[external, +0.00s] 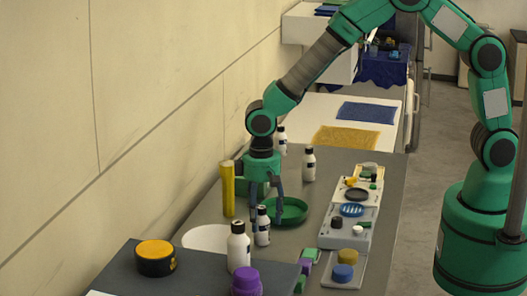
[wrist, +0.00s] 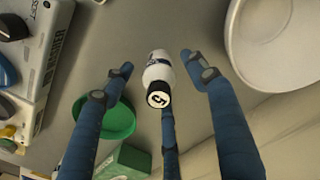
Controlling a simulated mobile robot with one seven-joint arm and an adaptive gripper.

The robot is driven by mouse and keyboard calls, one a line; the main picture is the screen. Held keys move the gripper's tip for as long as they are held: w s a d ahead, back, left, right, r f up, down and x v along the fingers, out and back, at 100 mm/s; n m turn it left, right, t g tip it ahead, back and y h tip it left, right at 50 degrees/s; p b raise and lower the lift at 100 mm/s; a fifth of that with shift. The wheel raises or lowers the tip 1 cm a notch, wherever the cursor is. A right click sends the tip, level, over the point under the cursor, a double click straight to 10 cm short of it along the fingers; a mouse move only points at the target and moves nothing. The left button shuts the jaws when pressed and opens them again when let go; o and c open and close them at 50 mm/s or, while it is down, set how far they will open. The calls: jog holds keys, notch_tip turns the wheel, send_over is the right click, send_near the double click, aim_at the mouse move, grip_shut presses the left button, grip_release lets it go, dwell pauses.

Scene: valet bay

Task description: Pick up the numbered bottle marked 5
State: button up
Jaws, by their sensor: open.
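A small white bottle with a black cap (wrist: 158,72) is in the middle of the wrist view. The cap bears a pale disc with a dark mark that looks like a turned 5, though I cannot read it surely. My gripper (wrist: 157,62) is open, with blue fingers spread on both sides of the bottle and a further finger below it in the picture. No finger clearly touches it. In the external view my gripper (external: 262,205) points down over the table at a small bottle (external: 262,232), which stands upright by the fingers.
A larger white bottle (external: 238,252) stands just in front. Other bottles (external: 308,165) stand farther back. A green dish (external: 290,211), a yellow cylinder (external: 227,190) and a white round plate (external: 205,238) are close by. Trays (external: 352,238) line the right side. The wall is at left.

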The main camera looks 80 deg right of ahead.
aim_at(262, 231)
jog(key=shift+d+f+b, duration=0.15)
jog(key=shift+f+b, duration=0.25)
jog(key=shift+f, duration=2.2)
jog(key=c, duration=1.4)
